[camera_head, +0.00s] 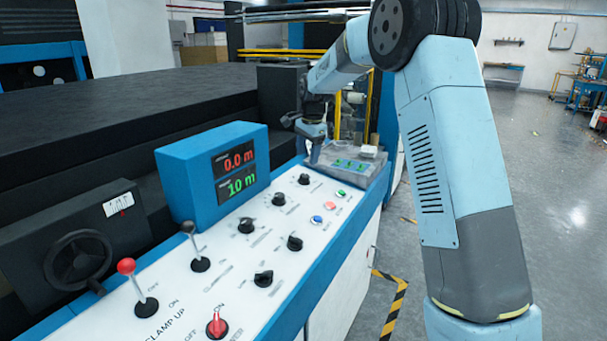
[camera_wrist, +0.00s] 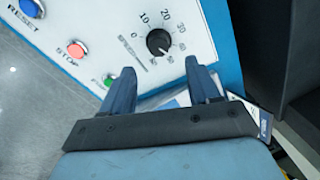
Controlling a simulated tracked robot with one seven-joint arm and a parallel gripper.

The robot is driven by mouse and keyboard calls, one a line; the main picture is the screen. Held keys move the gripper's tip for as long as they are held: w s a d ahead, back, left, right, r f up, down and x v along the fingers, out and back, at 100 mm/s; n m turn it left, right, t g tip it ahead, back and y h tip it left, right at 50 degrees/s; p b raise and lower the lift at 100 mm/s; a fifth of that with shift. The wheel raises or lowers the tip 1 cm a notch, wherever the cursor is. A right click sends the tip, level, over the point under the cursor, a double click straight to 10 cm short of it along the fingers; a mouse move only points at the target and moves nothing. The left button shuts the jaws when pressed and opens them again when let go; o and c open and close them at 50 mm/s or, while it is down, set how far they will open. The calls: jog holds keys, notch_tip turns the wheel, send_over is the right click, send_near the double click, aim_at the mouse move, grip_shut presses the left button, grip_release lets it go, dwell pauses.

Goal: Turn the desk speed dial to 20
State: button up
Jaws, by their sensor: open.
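The speed dial (camera_wrist: 158,41) is a round black knob near the corner of the white desk panel, with a printed number scale around it. In the wrist view its pale pointer mark seems to point to the lower right, but the exact reading is too small to tell. In the head view the dial (camera_head: 304,179) is at the far end of the panel. My gripper (camera_wrist: 162,80) is open and empty. Its two fingers are apart, with the dial just beyond their tips and roughly between them. In the head view my gripper (camera_head: 314,155) hangs close to the dial.
Blue reset (camera_wrist: 30,7), red stop (camera_wrist: 76,49) and green (camera_wrist: 109,80) buttons are near the dial. Other black knobs (camera_head: 278,199), a red-knobbed lever (camera_head: 127,266) and the blue display box (camera_head: 212,172) share the desk. Open floor lies to the right.

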aim_at(304, 175)
jog(key=f, duration=0.5)
jog(key=w+f, duration=0.1)
jog(key=f, duration=0.2)
jog(key=shift+a, duration=0.35)
jog(key=shift+a+r, duration=0.1)
jog(key=c, duration=1)
